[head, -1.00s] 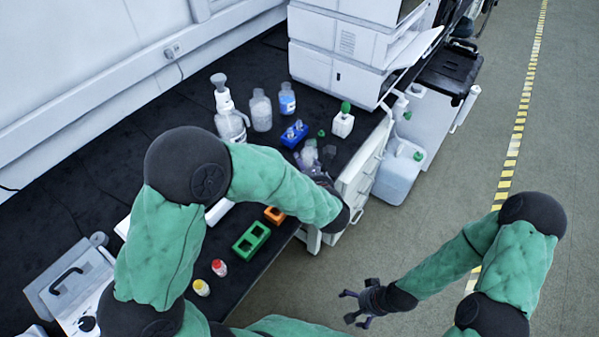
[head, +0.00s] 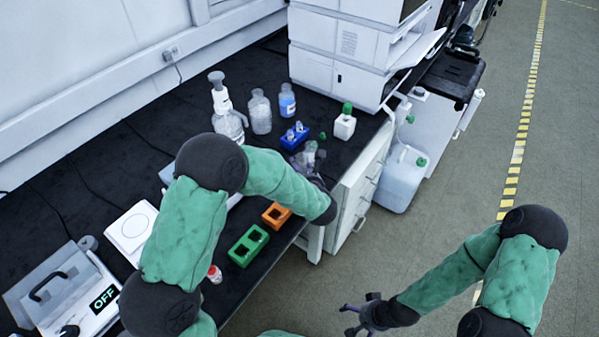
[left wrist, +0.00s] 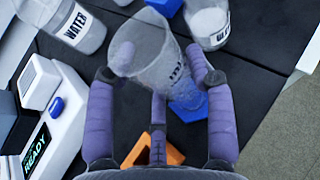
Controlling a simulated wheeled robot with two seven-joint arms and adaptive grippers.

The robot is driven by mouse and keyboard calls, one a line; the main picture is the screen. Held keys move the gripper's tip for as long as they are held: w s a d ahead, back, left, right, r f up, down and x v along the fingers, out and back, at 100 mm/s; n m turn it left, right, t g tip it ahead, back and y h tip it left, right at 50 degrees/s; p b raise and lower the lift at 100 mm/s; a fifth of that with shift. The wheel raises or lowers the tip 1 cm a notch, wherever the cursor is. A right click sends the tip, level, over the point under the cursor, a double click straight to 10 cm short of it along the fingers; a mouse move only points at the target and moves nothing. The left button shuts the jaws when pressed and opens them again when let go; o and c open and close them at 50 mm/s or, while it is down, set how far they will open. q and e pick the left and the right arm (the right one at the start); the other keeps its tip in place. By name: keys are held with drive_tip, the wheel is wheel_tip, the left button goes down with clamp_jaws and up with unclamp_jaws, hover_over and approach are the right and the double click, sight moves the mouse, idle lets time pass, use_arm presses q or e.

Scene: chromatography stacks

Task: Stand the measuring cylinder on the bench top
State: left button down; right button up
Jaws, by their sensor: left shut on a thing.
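The measuring cylinder (left wrist: 150,60) is clear, with dark markings and a blue foot (left wrist: 187,102). In the left wrist view its wide mouth is towards the camera and its foot points down to the dark bench top (left wrist: 262,92). My left gripper (left wrist: 160,68) is shut on it, with fingers on both sides. In the head view my left gripper (head: 308,162) is over the bench near its front edge, with the clear cylinder (head: 311,150) small between the fingers. I cannot tell whether the foot touches the bench. My right gripper (head: 362,312) is open and empty, off the bench.
A blue rack (head: 293,137), a loose green cap (head: 322,135) and a green-capped bottle (head: 345,124) stand close by. Orange (head: 276,214) and green (head: 249,245) racks lie along the front edge. Bottles (head: 260,112) stand behind. The left rear bench is mostly clear.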

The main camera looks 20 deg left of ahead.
use_arm(q)
drive_tip(key=shift+r, duration=0.15)
drive_tip(key=shift+f, duration=0.2)
drive_tip(key=shift+c, duration=2.3)
unclamp_jaws()
drive_tip(key=shift+r, duration=0.2)
drive_tip(key=p+v, duration=0.3)
drive_tip(key=v, duration=0.9)
drive_tip(key=shift+p, duration=0.35)
